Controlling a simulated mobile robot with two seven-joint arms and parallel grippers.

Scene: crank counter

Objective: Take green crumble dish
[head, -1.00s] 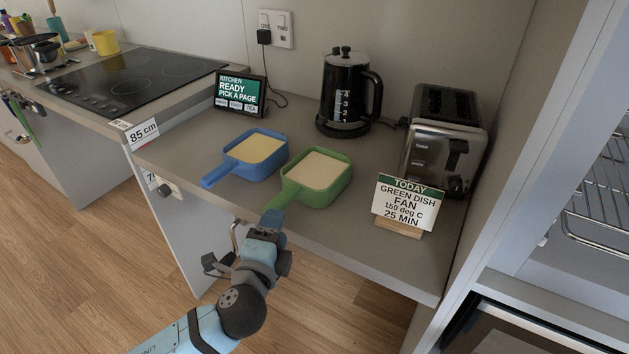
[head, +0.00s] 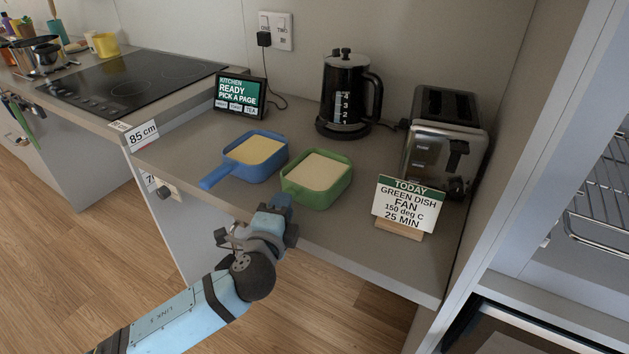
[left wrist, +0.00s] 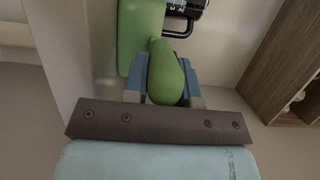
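The green crumble dish (head: 317,181) stands on the counter near its front edge, with a pale filling. My left gripper (head: 277,203) is at the dish's handle, which it hides in the head view. In the left wrist view the green handle (left wrist: 165,75) lies between the two blue fingers of my left gripper (left wrist: 167,85). The fingers are close on both sides of it; whether they press on it I cannot tell. A blue dish (head: 254,156) with yellowish filling stands just left of the green one. My right gripper is not in view.
A sign (head: 407,206) reading "green dish" stands right of the dish, before a toaster (head: 440,145). A black kettle (head: 347,95) and a small screen (head: 240,95) stand behind. A hob (head: 130,80) is at the left. Bare counter (head: 185,140) lies left of the blue dish.

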